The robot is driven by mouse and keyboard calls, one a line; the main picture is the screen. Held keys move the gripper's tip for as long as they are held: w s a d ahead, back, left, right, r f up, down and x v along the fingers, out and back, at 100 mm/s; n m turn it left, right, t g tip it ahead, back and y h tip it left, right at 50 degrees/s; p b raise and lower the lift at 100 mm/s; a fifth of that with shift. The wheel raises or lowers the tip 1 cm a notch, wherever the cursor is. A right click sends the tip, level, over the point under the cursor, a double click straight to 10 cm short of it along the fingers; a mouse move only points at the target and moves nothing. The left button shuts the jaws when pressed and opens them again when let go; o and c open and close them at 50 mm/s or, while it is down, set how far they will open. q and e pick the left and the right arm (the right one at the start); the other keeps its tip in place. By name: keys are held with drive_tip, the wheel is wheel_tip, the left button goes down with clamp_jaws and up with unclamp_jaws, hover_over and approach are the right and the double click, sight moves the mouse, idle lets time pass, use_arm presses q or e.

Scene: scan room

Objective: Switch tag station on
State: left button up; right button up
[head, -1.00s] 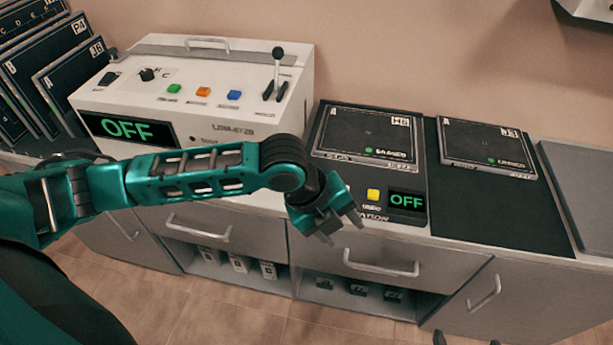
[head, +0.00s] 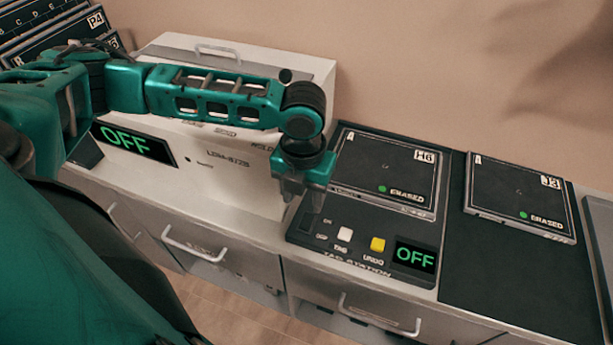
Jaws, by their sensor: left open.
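The tag station (head: 330,262) is a dark panel on the counter. Its small display (head: 415,258) reads OFF in green. It has a white TAG button (head: 345,233) and a yellow UNDO button (head: 378,244). My left gripper (head: 303,202) points down, open and empty, above the station's left end. I cannot tell whether a fingertip touches the panel. My right gripper is not in view.
A black plate marked H6 (head: 385,168) lies on the station's back part. Another plate marked J3 (head: 522,190) lies on a dark mat (head: 500,270); both read ERASED. A large white machine (head: 235,180) stands left, its display (head: 134,141) reading OFF. Plates stand in a rack at far left.

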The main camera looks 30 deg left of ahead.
sight(304, 227)
use_arm(q)
wheel_tip(304, 227, down, 10)
drive_tip(key=shift+r, duration=0.15)
drive_tip(key=shift+c, duration=0.2)
